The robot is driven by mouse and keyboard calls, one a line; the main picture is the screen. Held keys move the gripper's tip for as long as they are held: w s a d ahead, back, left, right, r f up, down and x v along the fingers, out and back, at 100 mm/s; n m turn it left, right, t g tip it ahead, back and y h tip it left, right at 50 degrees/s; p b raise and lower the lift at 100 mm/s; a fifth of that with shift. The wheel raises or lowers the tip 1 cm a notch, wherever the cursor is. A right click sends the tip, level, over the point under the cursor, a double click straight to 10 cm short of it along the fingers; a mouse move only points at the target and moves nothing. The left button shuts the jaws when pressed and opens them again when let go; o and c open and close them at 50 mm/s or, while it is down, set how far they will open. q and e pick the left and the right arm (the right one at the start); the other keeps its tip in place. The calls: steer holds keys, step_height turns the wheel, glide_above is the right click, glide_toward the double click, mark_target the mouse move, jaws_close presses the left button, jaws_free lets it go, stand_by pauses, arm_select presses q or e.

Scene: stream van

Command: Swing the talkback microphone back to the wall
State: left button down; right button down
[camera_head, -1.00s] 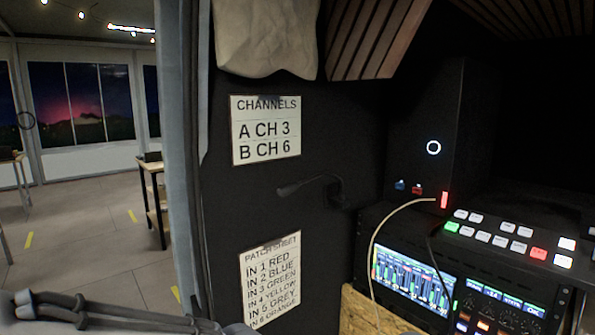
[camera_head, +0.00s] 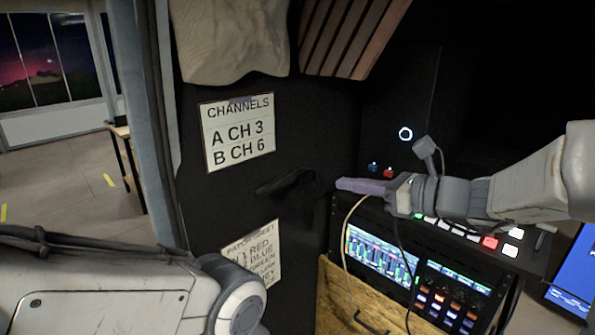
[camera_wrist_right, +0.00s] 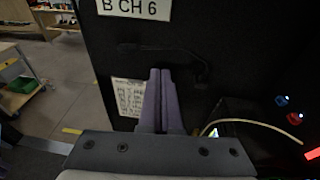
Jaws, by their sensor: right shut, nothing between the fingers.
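The talkback microphone (camera_head: 285,184) is a thin dark arm against the black wall panel, between the two paper sheets and the rack. It points left and is hard to make out against the black; it also shows faintly in the right wrist view (camera_wrist_right: 165,53). My right gripper (camera_head: 342,184) comes in from the right, with its purple-grey fingers shut and empty. Its tips are just right of the microphone's mount end in the head view. In the right wrist view the closed fingers (camera_wrist_right: 160,80) point at the panel, below the microphone. I cannot tell whether they touch it. My left gripper is out of view.
The CHANNELS sheet (camera_head: 238,131) hangs above the microphone and the patch sheet (camera_head: 254,262) below. My left forearm covers part of the patch sheet. A rack with a lit screen (camera_head: 381,257) and a cable (camera_head: 346,240) lies under my right gripper.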

mark_target(285, 176)
steer(key=p+x, duration=0.4)
steer(key=x, duration=0.9)
steer(key=shift+a+f+p, duration=0.15)
steer(key=shift+p, duration=0.2)
steer(key=shift+w+a+f+b, duration=0.1)
steer(key=shift+w+a+b, duration=0.3)
steer(key=shift+a+b, duration=0.55)
steer(key=shift+d, duration=0.15)
steer(key=shift+s, duration=0.1)
